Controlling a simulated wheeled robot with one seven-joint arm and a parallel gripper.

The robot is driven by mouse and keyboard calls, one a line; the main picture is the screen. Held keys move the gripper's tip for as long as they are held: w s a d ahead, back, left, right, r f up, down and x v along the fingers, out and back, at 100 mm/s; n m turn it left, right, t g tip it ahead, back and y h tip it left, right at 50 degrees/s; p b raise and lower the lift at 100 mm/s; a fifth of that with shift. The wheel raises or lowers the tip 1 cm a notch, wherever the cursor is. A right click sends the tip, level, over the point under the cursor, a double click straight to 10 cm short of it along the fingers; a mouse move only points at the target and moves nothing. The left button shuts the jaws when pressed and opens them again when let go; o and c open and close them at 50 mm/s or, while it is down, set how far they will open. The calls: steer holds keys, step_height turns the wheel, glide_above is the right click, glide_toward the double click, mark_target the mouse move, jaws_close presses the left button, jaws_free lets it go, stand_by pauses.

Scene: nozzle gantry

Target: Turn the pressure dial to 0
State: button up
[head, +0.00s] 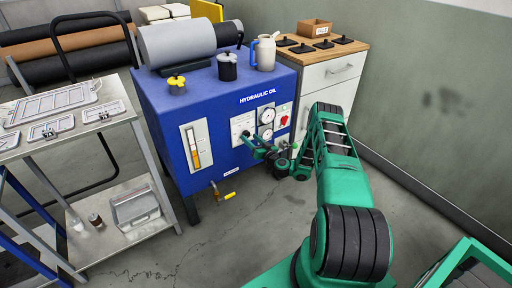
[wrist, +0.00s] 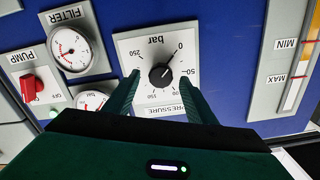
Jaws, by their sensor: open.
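The pressure dial (wrist: 162,76) is a black round knob on a white square plate marked bar and PRESSURE, upside down in the wrist view. Its scale runs from 0 to 250. The knob's pointer seems to aim up and right towards the 0, but its exact reading is hard to tell. My gripper (wrist: 160,90) is open, with one dark green finger on each side of the knob and nothing held. Contact with the plate cannot be told. In the head view my gripper (head: 258,147) is at the blue cabinet's front, by the dial plate (head: 242,123).
A FILTER gauge (wrist: 71,49), a second gauge (wrist: 90,100) and a red PUMP switch (wrist: 33,87) sit beside the dial. A level sight glass (wrist: 297,65) is on the other side. A yellow-handled tap (head: 229,196) sticks out below the blue cabinet (head: 165,125). A metal cart (head: 100,150) stands left.

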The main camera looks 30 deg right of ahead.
steer(key=s, duration=0.8)
steer(key=shift+s+d, duration=0.15)
steer(key=w+a+r+n+g+y, duration=0.2)
steer(key=a+r+n+g+y, duration=0.3)
steer(key=a+r, duration=0.35)
steer(key=s+a+r+n+g+y, duration=0.1)
steer(key=s+a+r+n+g, duration=0.2)
steer(key=s+a+r+g, duration=0.3)
steer(key=s+d+r+m+g+h, duration=0.1)
steer(key=s+r+m+g+h, duration=0.15)
steer(key=s+r, duration=0.7)
steer(key=s+d+r+m+g+h, duration=0.25)
steer(key=s+r, duration=0.35)
steer(key=s, duration=0.7)
steer(key=s+a+r+m+g, duration=0.1)
steer(key=s+r+m, duration=0.2)
steer(key=s, duration=0.8)
steer(key=s+a+r+m+g+h, duration=0.1)
steer(key=s+r+m, duration=0.2)
steer(key=s, duration=0.8)
steer(key=shift+r, duration=0.5)
